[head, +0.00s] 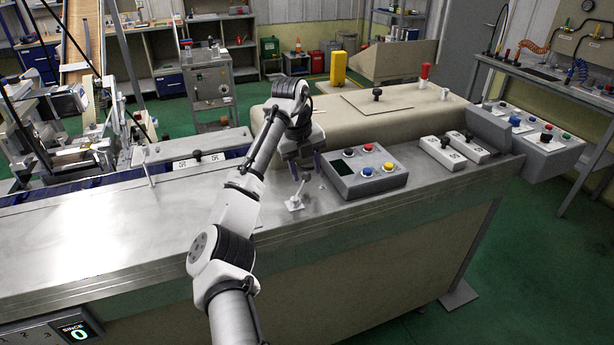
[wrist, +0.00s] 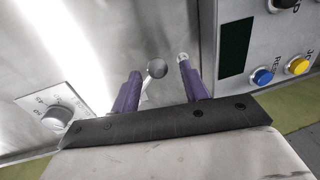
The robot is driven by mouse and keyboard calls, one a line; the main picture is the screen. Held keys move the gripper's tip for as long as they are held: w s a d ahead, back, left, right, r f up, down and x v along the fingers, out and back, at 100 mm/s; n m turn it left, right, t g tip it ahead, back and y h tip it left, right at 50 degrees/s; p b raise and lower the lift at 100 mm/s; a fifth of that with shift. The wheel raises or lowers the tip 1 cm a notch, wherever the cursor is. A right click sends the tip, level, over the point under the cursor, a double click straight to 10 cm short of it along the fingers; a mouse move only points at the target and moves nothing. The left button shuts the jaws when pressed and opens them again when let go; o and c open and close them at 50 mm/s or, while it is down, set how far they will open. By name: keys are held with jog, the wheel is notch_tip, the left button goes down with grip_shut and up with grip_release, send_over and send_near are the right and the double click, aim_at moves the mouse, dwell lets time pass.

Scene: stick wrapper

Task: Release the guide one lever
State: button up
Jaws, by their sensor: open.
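A small lever with a round grey ball knob (wrist: 157,70) shows in the wrist view. Its thin stem slants down to the left. My gripper (wrist: 160,67) is open, with one purple finger on each side of the knob. Clear gaps show between the knob and both fingers, and nothing is held. In the head view my gripper (head: 306,174) hangs low over the metal counter, just left of the button panel. The foot of the lever is hidden in the wrist view. I cannot read a label on it.
A button panel (head: 365,172) with a dark screen stands close to the right of my gripper. A dial (wrist: 57,119) on a pale plate is at the left in the wrist view. The steel counter (head: 120,235) is largely bare at the left. A beige housing (head: 400,118) rises behind.

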notch_tip(320, 180, up, 11)
jog(key=a, duration=0.1)
jog(key=shift+s+a+r, duration=0.15)
jog(key=shift+s+a, duration=0.15)
jog(key=shift+a, duration=0.05)
